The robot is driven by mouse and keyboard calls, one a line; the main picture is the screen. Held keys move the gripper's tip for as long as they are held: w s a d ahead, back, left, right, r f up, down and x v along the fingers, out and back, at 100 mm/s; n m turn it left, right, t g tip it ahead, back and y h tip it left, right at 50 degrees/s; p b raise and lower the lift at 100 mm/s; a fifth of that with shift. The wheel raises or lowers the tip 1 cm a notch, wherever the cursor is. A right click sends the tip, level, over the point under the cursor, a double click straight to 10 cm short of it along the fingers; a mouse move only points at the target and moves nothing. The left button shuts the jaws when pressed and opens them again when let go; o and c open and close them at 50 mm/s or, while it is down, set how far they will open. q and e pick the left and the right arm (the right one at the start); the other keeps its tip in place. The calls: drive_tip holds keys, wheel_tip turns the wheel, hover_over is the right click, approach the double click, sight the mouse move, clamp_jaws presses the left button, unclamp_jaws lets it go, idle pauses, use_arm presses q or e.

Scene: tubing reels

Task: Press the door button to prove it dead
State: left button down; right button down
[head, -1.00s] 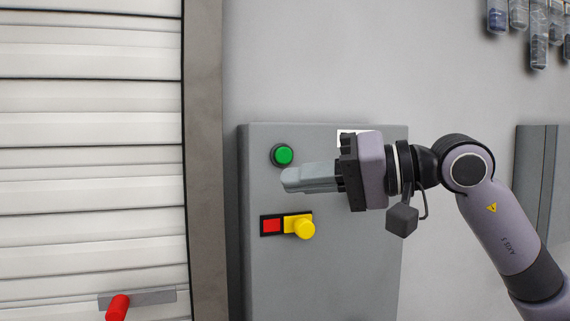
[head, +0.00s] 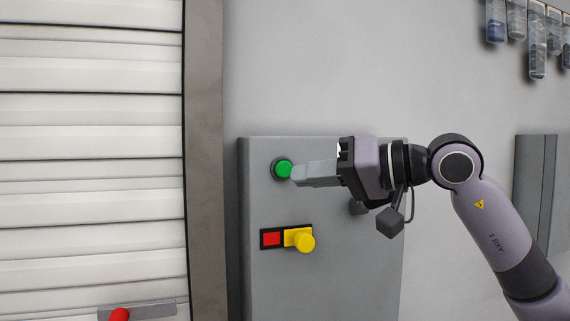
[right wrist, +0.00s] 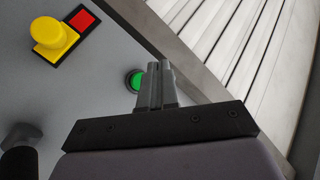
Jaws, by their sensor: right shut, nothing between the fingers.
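The green door button (head: 282,169) in its dark ring sits at the upper left of the grey control box (head: 330,280). It also shows in the right wrist view (right wrist: 136,81), partly covered by my fingers. My right gripper (head: 296,173) is shut and empty, its fingertips at the right edge of the button in the head view. I cannot tell whether they touch it. The right wrist view also shows the shut fingers (right wrist: 154,66) side by side over the button's edge. My left gripper is not in view.
Below the button is a yellow knob (head: 305,242) beside a red square (head: 271,239). A white slatted shutter door (head: 90,150) with a red handle (head: 120,315) stands at the left, behind a grey frame post (head: 204,150). Clear bins (head: 538,55) hang at the upper right.

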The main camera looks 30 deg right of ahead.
sight(284, 169)
drive_tip(key=w+p, duration=0.1)
drive_tip(key=w, duration=0.1)
drive_tip(key=w+d, duration=0.1)
drive_tip(key=w, duration=0.1)
drive_tip(key=shift+w+p, duration=0.25)
drive_tip(key=shift+p, duration=0.15)
idle(0.8)
drive_tip(key=shift+w, duration=0.15)
idle(0.8)
drive_tip(key=shift+w+d, duration=0.1)
drive_tip(key=shift+w, duration=0.15)
